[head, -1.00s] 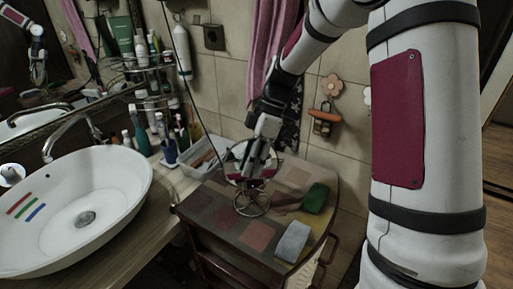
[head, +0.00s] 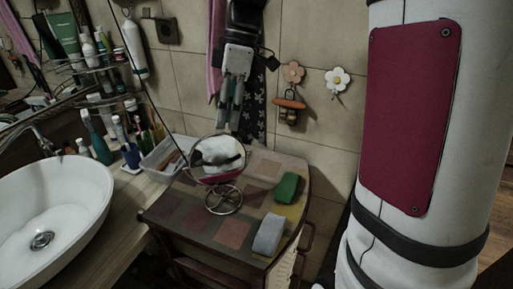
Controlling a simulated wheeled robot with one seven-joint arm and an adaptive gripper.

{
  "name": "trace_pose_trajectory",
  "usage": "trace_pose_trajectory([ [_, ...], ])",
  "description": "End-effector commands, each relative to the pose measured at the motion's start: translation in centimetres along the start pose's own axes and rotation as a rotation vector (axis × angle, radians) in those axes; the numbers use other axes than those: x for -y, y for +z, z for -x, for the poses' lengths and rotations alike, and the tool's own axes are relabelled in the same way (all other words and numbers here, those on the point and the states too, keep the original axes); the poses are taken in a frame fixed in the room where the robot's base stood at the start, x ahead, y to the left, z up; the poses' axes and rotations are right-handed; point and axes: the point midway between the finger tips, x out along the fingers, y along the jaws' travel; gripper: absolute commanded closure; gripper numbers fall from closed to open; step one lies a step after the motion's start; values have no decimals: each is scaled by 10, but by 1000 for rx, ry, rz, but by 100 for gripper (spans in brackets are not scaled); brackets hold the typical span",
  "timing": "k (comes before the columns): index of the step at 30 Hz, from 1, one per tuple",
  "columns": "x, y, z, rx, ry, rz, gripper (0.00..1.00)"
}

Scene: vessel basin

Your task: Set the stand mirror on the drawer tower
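The stand mirror (head: 218,158) is a round mirror on a wire ring foot. It stands upright on the patchwork top of the drawer tower (head: 188,224), toward the middle. My gripper (head: 230,125) hangs above and behind the mirror, with its fingers pointing down. The two fingers look parted with nothing between them, and the gripper appears clear of the mirror. The drawer fronts are mostly hidden below the top.
A clear bin (head: 163,160) and bottles stand at the left, beside the white basin (head: 52,205). The tiled wall is close behind.

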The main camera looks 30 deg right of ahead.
Motion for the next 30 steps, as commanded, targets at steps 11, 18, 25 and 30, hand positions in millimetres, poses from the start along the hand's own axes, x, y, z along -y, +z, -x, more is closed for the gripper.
trace_pose_trajectory([
  [11, 115, 17, 13, -11, 367, -554, 71],
  [18, 165, 42, 0, -193, 524, -857, 71],
  [25, 183, 55, -12, -316, 566, -1001, 71],
  [30, 184, 56, -13, -331, 568, -1020, 71],
])
